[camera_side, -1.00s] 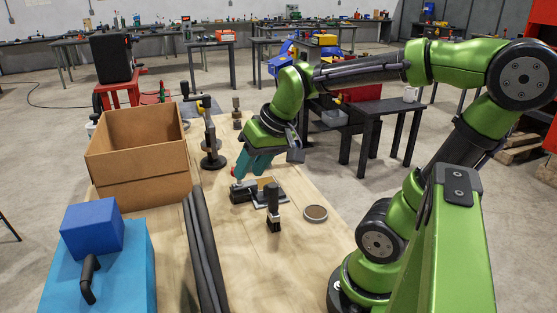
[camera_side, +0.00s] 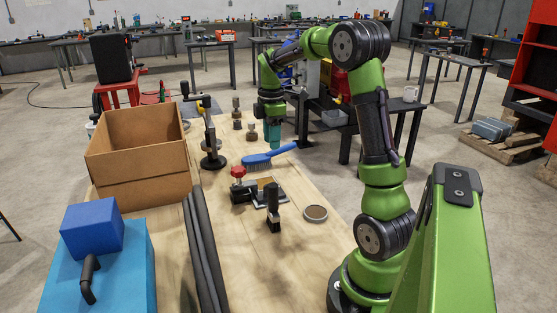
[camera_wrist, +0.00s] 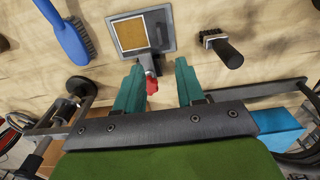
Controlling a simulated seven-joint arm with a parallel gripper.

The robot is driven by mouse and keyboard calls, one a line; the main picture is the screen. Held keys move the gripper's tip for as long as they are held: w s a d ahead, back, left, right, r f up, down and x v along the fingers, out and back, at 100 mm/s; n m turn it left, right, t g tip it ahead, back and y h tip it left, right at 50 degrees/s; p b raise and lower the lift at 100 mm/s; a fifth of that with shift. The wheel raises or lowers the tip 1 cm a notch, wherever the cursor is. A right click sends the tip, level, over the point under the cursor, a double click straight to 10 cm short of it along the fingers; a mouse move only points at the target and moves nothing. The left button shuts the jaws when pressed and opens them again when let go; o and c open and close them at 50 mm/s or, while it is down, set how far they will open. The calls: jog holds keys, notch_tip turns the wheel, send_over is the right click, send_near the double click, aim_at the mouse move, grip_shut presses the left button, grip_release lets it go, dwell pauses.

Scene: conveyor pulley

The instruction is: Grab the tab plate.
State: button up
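A flat grey metal plate with a tan square on it, which I take to be the tab plate, lies on the wooden table in the side view (camera_side: 259,202) and at the top of the wrist view (camera_wrist: 168,20). A dark block with a red knob (camera_side: 238,172) sits beside it; the red knob also shows between my fingers in the wrist view (camera_wrist: 151,85). My gripper (camera_side: 272,146) points down over the table, behind the plate in the side view. In the wrist view its two teal fingers (camera_wrist: 158,75) are apart with nothing held between them.
A blue brush (camera_side: 268,157) lies near my gripper. A dark-handled brush (camera_side: 273,207) and a round disc (camera_side: 315,213) are close to the plate. A cardboard box (camera_side: 138,155), black tubes (camera_side: 204,255) and a blue case (camera_side: 110,270) stand left. Bare wood shows in front.

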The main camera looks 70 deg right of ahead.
notch_tip(320, 180, down, 10)
jog(key=shift+r, duration=0.1)
jog(key=f, duration=0.5)
jog(key=shift+w+a+f, duration=0.15)
jog(key=shift+w, duration=0.1)
grip_shut()
dwell(1.1)
jog(key=shift+w+r, duration=0.1)
jog(key=shift+r, duration=0.1)
